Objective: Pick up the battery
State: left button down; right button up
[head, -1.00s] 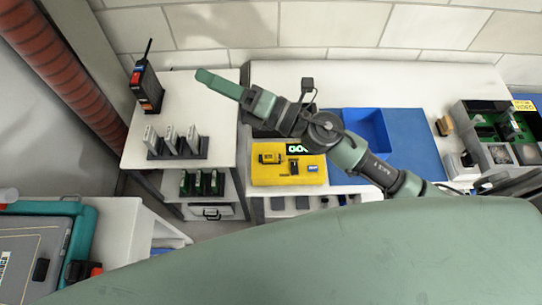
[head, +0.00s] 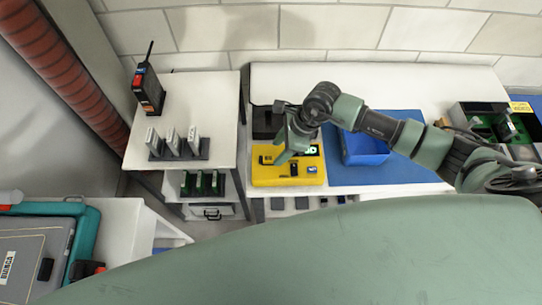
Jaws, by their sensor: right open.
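My right gripper (head: 281,160) points down over the yellow tray (head: 262,181) on the white bench. It covers part of the tray and its jaws look empty. A small dark block (head: 294,170) and a small blue-and-white block (head: 312,169) lie on the tray just right of the fingertips. Either could be the battery; they are too small to tell. A yellow-and-black device (head: 266,160) is partly hidden by the gripper, at its left. I cannot tell whether the fingertips touch anything. My left gripper is not in view.
A blue bin (head: 365,150) stands on a blue mat (head: 400,174) right of the tray. A rack of grey units (head: 180,154) and a black radio (head: 149,92) stand on the left shelf. An open case (head: 485,112) with green boards is far right.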

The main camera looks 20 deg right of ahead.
aim_at(272, 158)
jog(key=shift+p+x, duration=0.45)
jog(key=shift+x, duration=1.45)
grip_shut()
jog(key=shift+r, duration=0.15)
